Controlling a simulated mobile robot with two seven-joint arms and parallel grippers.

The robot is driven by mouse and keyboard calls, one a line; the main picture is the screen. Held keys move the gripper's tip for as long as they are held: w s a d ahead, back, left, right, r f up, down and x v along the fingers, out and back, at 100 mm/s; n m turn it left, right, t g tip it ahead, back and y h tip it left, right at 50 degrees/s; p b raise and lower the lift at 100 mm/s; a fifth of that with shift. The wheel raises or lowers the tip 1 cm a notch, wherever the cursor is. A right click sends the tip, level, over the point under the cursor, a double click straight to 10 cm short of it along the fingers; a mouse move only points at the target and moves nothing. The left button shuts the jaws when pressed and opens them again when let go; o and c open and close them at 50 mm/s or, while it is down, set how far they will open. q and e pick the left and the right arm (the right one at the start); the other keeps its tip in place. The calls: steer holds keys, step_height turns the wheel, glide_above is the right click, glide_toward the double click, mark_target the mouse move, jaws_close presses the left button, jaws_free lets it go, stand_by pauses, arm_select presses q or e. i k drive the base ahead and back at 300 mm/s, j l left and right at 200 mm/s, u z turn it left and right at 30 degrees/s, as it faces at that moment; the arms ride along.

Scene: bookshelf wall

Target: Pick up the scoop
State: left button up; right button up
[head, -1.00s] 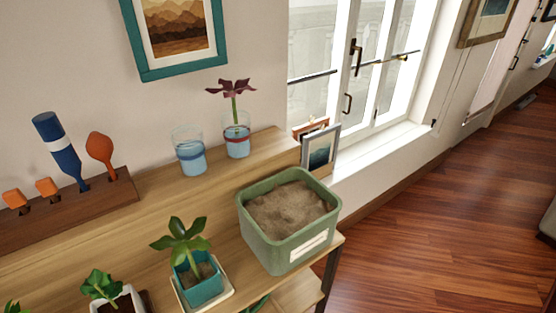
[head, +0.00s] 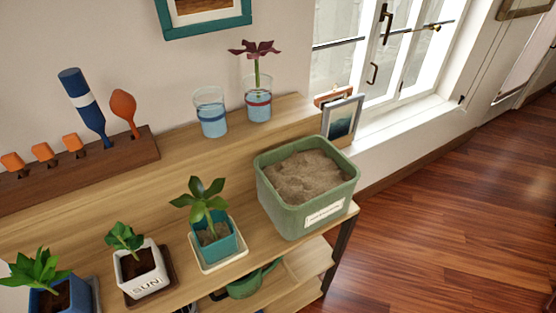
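A dark wooden holder (head: 60,176) stands on the raised back shelf at the left. An orange spoon-shaped tool (head: 123,108) stands upright in its right end, with a rounded head at the top. Beside it a taller blue tool (head: 86,112) with a white band also stands upright in the holder. Several short orange pieces (head: 44,153) stick up further left. I cannot tell for sure which of these is the scoop; their lower ends are hidden in the holder. Neither of my grippers shows.
On the lower wooden shelf (head: 185,286) stand a green bin of soil (head: 312,207), a teal potted plant (head: 215,238), a white pot (head: 141,271) and a blue pot (head: 68,296). Two glasses of water (head: 211,118) stand behind. Open floor (head: 440,215) lies to the right.

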mark_target(294, 280)
steer(key=i+l+u, duration=0.2)
steer(key=l+u, duration=0.2)
steer(key=l, duration=0.35)
steer(key=i+l+u, duration=0.1)
steer(key=l+u, duration=0.25)
steer(key=l, duration=0.45)
steer(key=l+u, duration=0.4)
steer(key=l, duration=0.4)
